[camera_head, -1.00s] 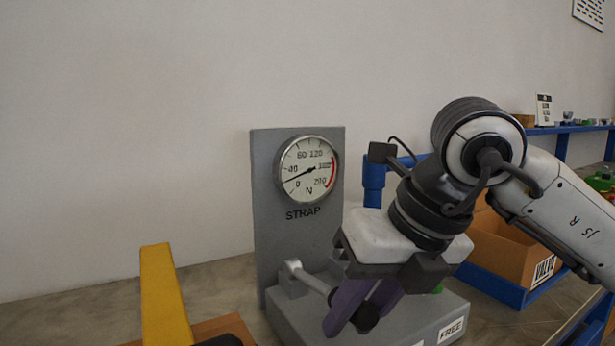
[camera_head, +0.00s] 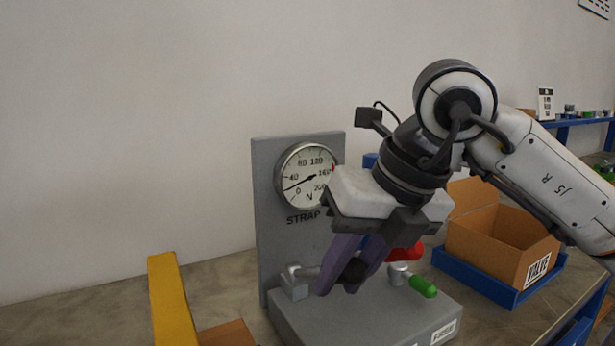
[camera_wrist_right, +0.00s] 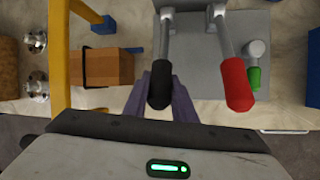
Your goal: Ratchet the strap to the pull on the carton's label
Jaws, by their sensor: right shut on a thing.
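My right gripper (camera_head: 340,285) has its purple fingers shut on the black grip (camera_head: 355,270) of a grey lever on the strap stand (camera_head: 290,240). The black grip also shows between the fingers in the right wrist view (camera_wrist_right: 160,90). The round gauge (camera_head: 308,176), marked N with STRAP below, has its needle between 0 and 40. A brown carton (camera_head: 225,335) shows at the bottom edge; in the right wrist view the carton (camera_wrist_right: 110,70) has a black strap (camera_wrist_right: 84,65) around it. I cannot see its label. My left gripper is not in view.
A red-handled lever (camera_wrist_right: 238,85) and a green-tipped knob (camera_head: 423,286) sit right of the black lever. A yellow post (camera_head: 170,300) stands left. An open box (camera_head: 485,250) labelled VALVE sits in a blue tray (camera_head: 490,287). Metal flanged parts (camera_wrist_right: 36,85) lie left.

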